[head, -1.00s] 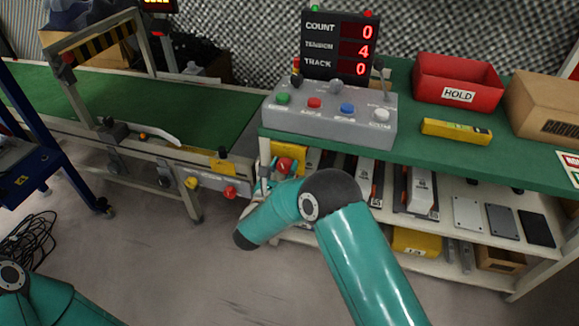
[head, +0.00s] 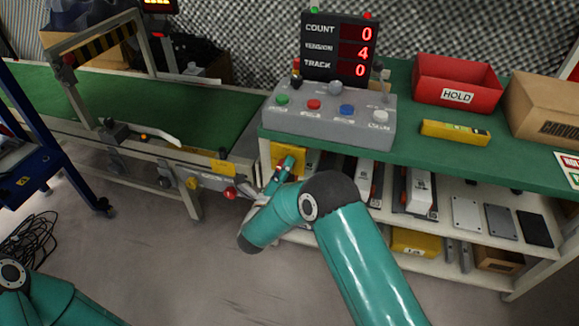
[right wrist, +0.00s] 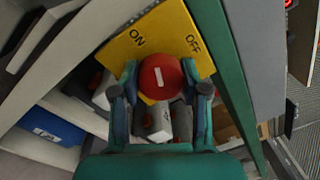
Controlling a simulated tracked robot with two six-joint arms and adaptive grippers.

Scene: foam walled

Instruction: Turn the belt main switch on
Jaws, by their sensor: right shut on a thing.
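The switch is a yellow plate (right wrist: 140,48) marked ON and OFF, with a round red knob (right wrist: 158,77) bearing a white bar. The bar points roughly up in the right wrist view, between the two labels, so I cannot tell the setting. My right gripper (right wrist: 162,92) has one finger on each side of the knob and is shut on it. In the head view the right gripper (head: 282,170) is at the plate (head: 296,160) under the green bench's left end, and largely hides the knob. My left gripper is out of view.
A grey button box (head: 330,118) and a display (head: 340,45) stand on the green bench (head: 512,160). A red HOLD bin (head: 456,82) is at the right. The green conveyor (head: 190,120) lies left. Shelves below hold boxes and plates.

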